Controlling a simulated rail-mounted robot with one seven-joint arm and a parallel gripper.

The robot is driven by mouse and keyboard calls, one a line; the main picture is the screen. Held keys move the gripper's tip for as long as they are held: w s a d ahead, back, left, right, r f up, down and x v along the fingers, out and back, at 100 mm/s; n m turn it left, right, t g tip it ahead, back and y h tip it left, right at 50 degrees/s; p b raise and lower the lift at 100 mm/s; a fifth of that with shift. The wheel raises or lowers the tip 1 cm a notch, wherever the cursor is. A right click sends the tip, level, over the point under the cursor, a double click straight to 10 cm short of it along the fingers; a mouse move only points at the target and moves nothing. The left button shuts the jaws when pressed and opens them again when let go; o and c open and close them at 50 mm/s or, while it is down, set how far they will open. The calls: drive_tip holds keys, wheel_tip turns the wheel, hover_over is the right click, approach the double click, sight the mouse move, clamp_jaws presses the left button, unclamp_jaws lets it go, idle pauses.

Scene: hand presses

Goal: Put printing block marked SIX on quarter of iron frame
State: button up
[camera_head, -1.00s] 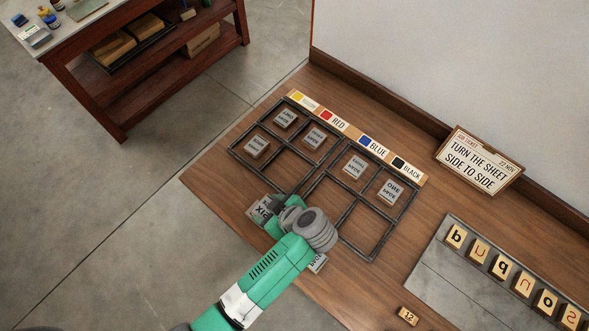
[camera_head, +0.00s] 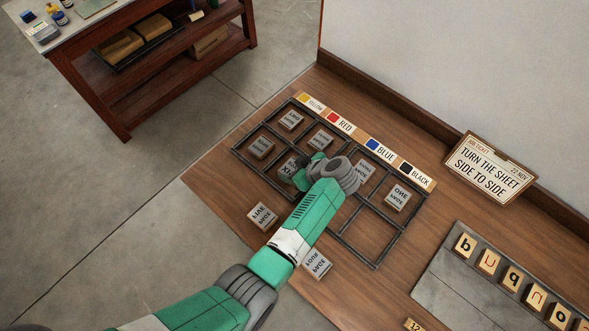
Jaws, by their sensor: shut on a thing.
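The block marked SIX (camera_head: 287,171) shows partly, with "XI" readable, at the near quarter of the left iron frame (camera_head: 263,175). My gripper (camera_head: 301,172) is shut on it, and the green hand hides its right side. I cannot tell whether the block rests on the table or hangs just above it. The other three quarters of this frame each hold a block. The right iron frame (camera_head: 355,249) holds two blocks in its far quarters, one marked ONE (camera_head: 398,196); its near quarters look empty, partly behind my arm.
Two loose blocks lie in front of the frames, one on the left (camera_head: 262,215) and one beside my arm (camera_head: 317,263). Colour labels (camera_head: 365,141) line the frames' far side. A job ticket sign (camera_head: 488,167) and grey slab with letter tiles (camera_head: 455,289) stand right.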

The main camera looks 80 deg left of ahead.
drive_tip(key=shift+f, duration=0.35)
drive_tip(key=o, duration=1)
drive_tip(key=shift+o, duration=0.2)
drive_tip(key=p+v, duration=0.1)
drive_tip(key=v, duration=1.1)
drive_tip(key=shift+p, duration=0.4)
